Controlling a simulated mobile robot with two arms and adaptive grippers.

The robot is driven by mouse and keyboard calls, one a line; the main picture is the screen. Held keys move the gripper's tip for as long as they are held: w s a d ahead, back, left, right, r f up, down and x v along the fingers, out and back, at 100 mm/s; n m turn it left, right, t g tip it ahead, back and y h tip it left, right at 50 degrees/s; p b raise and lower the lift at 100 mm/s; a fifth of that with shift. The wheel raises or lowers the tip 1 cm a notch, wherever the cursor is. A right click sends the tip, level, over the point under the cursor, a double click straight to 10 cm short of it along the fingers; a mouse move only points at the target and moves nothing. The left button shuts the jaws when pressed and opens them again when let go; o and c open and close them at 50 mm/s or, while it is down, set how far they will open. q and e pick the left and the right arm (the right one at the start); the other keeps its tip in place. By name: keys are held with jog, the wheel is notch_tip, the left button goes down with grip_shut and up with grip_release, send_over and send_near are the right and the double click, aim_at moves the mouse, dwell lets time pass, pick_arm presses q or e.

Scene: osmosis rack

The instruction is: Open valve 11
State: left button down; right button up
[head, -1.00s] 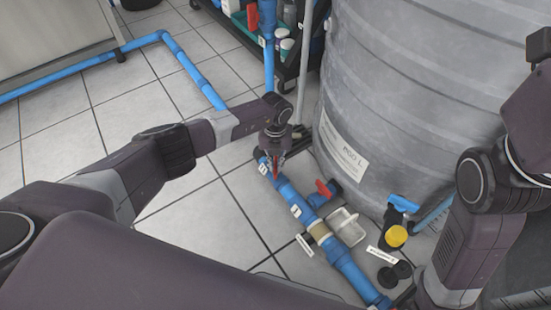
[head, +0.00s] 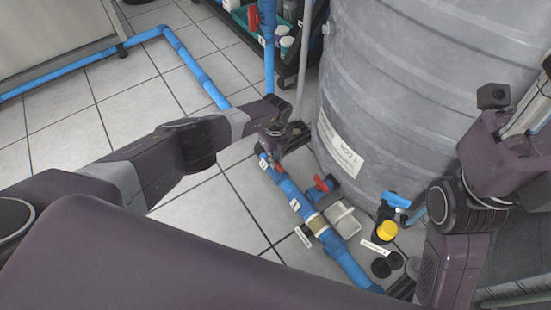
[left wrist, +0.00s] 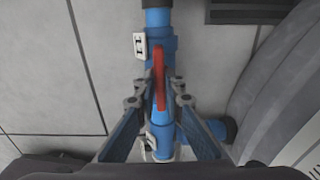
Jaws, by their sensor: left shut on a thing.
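A blue pipe (head: 283,186) runs along the floor beside the grey tank. A red valve handle (left wrist: 159,78) lies in line with the pipe in the left wrist view. My left gripper (left wrist: 157,92) has a finger on each side of this handle and is shut on it. A white tag (left wrist: 139,45) sits beside the handle; I cannot read its number surely. In the head view my left gripper (head: 270,149) reaches down to the pipe's far end and mostly hides the handle. My right arm is at the right; its fingers do not show.
The grey tank (head: 420,90) stands close to the right of the pipe. Another red handle (head: 326,184) sits on a side branch, near a white tray (head: 343,221) and a yellow cap (head: 387,230). A shelf with bottles is behind.

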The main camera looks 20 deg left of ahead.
dwell(0.4)
pick_arm(q)
jog(key=c, duration=2)
grip_release()
jog(key=shift+r, duration=0.1)
notch_tip(320, 180, up, 12)
jog(key=shift+f, duration=0.1)
jog(key=shift+s+f, duration=0.1)
